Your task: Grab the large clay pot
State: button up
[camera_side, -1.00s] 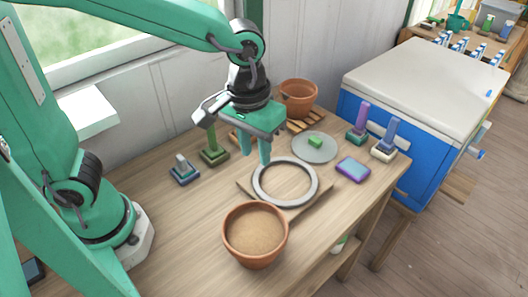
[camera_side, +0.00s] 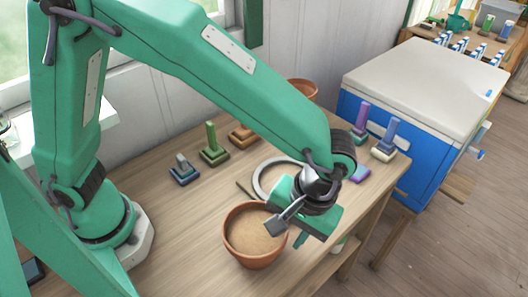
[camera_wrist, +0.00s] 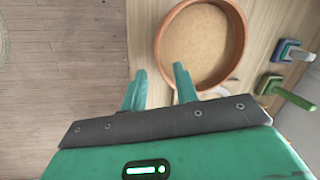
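A brown clay pot (camera_side: 250,258) with a sandy fill stands upright near the front edge of the table. In the wrist view its round rim (camera_wrist: 162,45) shows at the top, right of centre. My gripper (camera_side: 299,238) is beside the pot on its right in the side view, low and over the table's front edge. In the wrist view my gripper (camera_wrist: 159,72) has its two fingers apart with nothing between them. The right finger is close to the pot's rim; I cannot tell if they touch. A second clay pot (camera_side: 303,88) at the back is mostly hidden behind my arm.
A pale ring (camera_side: 262,178) lies behind the pot, partly covered by my gripper. Several stepped blocks with upright handles stand around, including a green one (camera_side: 212,152) and a cream-based one (camera_side: 385,150). A blue cooler (camera_side: 375,125) stands at the right.

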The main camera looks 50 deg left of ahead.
aim_at(277, 251)
jog(key=shift+x, duration=1.3)
jog(key=shift+x, duration=2.6)
jog(key=shift+s+r, duration=0.1)
jog(key=shift+c, duration=0.2)
grip_shut()
